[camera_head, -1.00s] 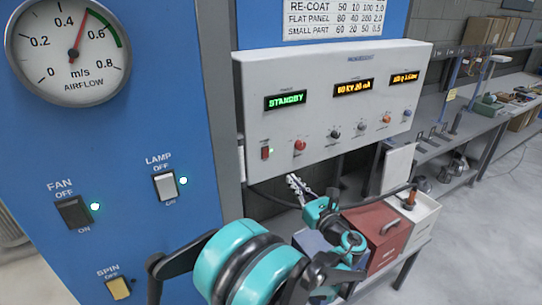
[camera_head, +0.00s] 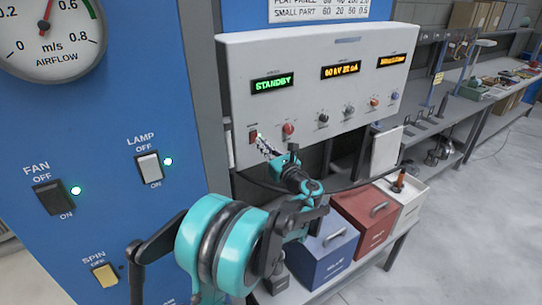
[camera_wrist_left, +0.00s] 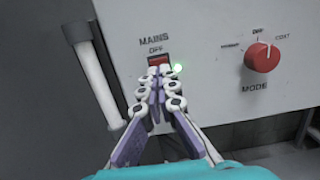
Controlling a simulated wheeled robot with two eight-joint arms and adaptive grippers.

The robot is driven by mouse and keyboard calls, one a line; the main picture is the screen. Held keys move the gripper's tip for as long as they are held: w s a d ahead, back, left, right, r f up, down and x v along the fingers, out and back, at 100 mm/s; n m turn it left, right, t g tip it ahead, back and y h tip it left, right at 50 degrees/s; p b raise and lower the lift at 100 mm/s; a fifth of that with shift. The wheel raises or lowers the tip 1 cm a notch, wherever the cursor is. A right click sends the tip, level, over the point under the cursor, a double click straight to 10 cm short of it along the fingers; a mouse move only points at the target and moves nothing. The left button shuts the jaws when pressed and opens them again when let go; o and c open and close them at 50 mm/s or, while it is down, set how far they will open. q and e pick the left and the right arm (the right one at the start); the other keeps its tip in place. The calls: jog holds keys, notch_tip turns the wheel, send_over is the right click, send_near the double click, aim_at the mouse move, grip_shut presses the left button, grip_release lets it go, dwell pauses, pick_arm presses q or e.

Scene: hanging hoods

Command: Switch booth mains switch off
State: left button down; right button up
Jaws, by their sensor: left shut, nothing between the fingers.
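The mains switch (camera_head: 253,136) is a small red rocker at the lower left of the white control box. My right gripper is not in view.
A red MODE knob (camera_wrist_left: 262,57) is right of the switch, and a white vertical tube (camera_wrist_left: 95,80) is left of it. The box's display (camera_head: 272,84) reads STANDBY. Blue (camera_head: 325,250) and red (camera_head: 362,220) boxes stand below. The blue panel has FAN, LAMP and SPIN switches.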

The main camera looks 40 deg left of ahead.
aim_at(254, 138)
pick_arm(q)
jog(key=shift+x, duration=1.05)
jog(key=shift+w+a+r, duration=0.15)
jog(key=shift+a+r, duration=0.1)
jog(key=shift+a, duration=0.1)
jog(key=shift+d, duration=0.15)
